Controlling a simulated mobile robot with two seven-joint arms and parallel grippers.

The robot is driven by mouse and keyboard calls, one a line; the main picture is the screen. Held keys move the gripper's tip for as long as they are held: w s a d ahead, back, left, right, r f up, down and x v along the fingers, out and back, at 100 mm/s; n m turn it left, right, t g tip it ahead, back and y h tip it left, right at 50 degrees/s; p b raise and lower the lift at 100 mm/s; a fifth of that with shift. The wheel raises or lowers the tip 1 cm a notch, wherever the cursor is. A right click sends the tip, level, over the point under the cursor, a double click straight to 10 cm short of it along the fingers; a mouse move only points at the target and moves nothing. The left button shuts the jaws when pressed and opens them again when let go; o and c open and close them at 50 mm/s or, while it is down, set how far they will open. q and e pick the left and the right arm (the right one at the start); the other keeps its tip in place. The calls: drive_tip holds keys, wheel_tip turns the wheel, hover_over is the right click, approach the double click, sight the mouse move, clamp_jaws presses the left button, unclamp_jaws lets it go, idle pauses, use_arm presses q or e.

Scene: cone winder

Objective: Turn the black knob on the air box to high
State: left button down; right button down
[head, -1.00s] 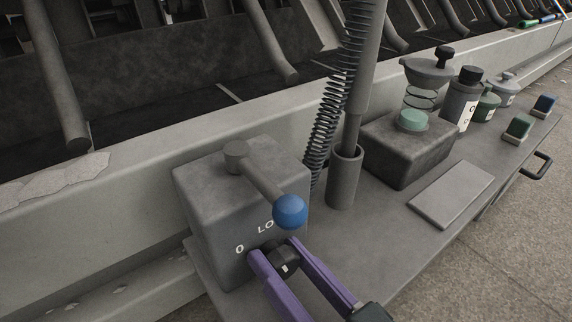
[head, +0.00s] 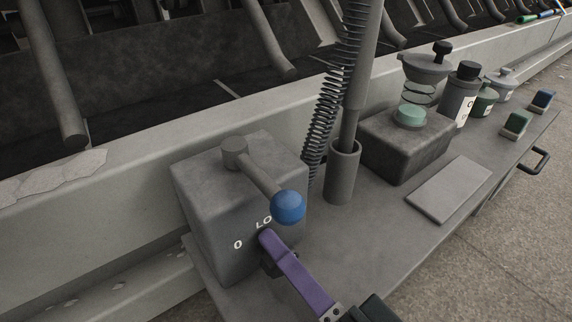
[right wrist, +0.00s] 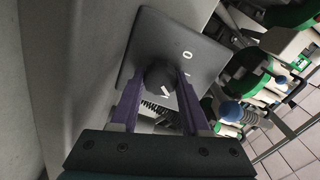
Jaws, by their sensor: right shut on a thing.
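The grey air box (head: 222,225) stands at the left end of the bench, with the white marks "0" and "LO" on its front. The black knob (head: 267,263) on that face is mostly hidden by my right gripper (head: 266,248) in the head view. In the right wrist view the knob (right wrist: 158,76) sits between the two purple fingers of my right gripper (right wrist: 160,82), which is shut on it. A white pointer mark shows on the knob's face, toward lower right in that view. No high mark can be read. My left gripper is not in view.
A lever with a blue ball (head: 288,207) sticks out from the box top just above my right gripper. A grey post in a socket (head: 342,175) with a spring stands to the right.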

drive_tip(key=shift+m, duration=1.2)
drive_tip(key=shift+c, duration=1.9)
unclamp_jaws()
drive_tip(key=shift+s, duration=0.1)
drive_tip(key=shift+d, duration=0.1)
